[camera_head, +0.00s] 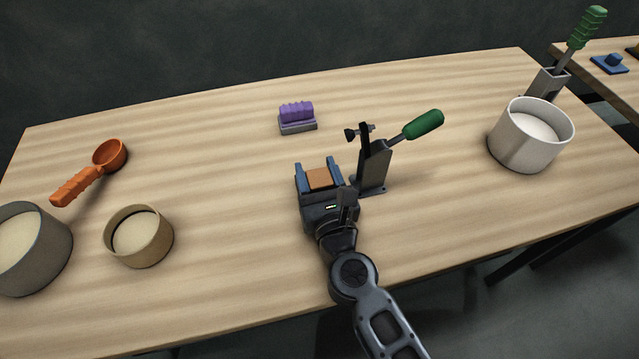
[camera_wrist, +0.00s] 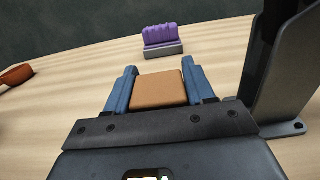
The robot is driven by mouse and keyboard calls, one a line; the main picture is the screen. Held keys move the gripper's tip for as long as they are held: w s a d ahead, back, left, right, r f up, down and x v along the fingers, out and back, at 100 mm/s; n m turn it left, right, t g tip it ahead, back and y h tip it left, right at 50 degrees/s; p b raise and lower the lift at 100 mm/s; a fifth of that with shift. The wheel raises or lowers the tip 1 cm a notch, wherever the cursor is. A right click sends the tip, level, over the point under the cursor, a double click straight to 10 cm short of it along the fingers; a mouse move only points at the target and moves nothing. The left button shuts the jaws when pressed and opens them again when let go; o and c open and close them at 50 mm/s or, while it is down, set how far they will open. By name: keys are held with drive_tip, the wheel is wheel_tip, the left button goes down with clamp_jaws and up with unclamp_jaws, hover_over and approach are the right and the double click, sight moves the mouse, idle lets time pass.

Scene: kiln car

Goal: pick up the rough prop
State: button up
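A small orange-brown block (camera_head: 319,179), which I take to be the rough prop, sits between the two blue fingers of my gripper (camera_head: 319,172). In the wrist view the block (camera_wrist: 159,89) fills the space between the fingertips of my gripper (camera_wrist: 160,82), and both fingers appear to touch its sides. My gripper looks shut on it. The block's lower part is hidden, and I cannot tell whether it touches the table.
A dark toggle clamp with a green handle (camera_head: 423,125) stands close on the right of my gripper. A purple-topped brush (camera_head: 297,112) lies beyond. An orange scoop (camera_head: 88,178) and tan pot (camera_head: 139,237) are left; a white pot (camera_head: 530,146) is right. The wooden table (camera_head: 220,180) is clear between.

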sight(317, 169)
drive_tip(key=c, duration=0.6)
drive_tip(key=shift+r, duration=0.15)
wheel_tip(317, 169, up, 10)
drive_tip(key=p, duration=0.8)
drive_tip(key=shift+f, duration=0.25)
wheel_tip(317, 169, up, 8)
drive_tip(key=shift+s, duration=0.1)
